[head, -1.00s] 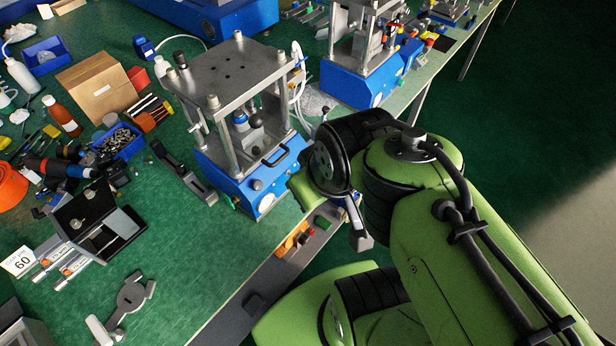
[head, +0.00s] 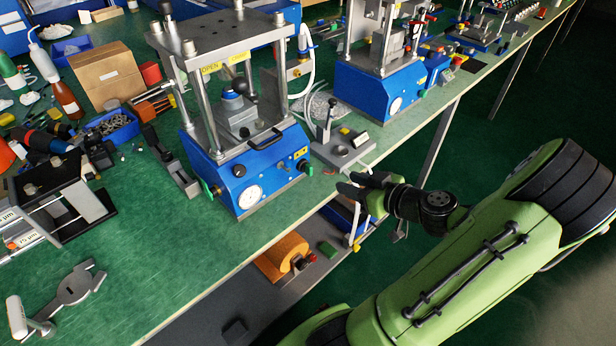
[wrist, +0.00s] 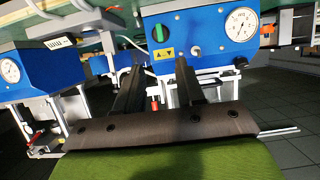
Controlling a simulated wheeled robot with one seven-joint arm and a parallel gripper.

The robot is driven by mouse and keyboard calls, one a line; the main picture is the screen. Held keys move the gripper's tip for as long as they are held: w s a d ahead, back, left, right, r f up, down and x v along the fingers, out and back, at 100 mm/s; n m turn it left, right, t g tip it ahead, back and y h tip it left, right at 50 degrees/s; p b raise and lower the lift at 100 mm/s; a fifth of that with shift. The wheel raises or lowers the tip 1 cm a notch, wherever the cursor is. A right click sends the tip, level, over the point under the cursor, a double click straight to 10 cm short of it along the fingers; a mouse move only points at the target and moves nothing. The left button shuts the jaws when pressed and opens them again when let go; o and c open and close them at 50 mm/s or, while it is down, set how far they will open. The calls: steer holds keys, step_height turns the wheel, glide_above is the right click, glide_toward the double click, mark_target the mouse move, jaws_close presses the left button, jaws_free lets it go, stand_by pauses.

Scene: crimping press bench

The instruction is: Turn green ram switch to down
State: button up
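The green ram switch (wrist: 160,33) sits on a pale plate on the blue front panel of the press (wrist: 204,40). A yellow label with two arrows (wrist: 164,53) is next to it. In the head view the switch (head: 308,170) is small, at the lower right of the panel; which way it points cannot be told there. In the wrist view its handle lies roughly upright in the picture. My gripper (wrist: 157,64) has its two dark fingers apart with nothing between them, facing the switch. In the head view my gripper (head: 357,186) is right of the press, apart from it.
A round gauge (head: 250,196) is on the panel's left part. A grey lever fixture (head: 340,148) stands on the bench behind and right of the press. A second blue press (head: 375,92) stands farther back. A lower shelf with an orange item (head: 283,257) is below the bench edge.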

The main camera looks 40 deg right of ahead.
mark_target(311, 171)
steer(key=b+x, duration=0.2)
steer(key=x, duration=1.2)
steer(key=shift+a+f, duration=0.1)
steer(key=c, duration=0.7)
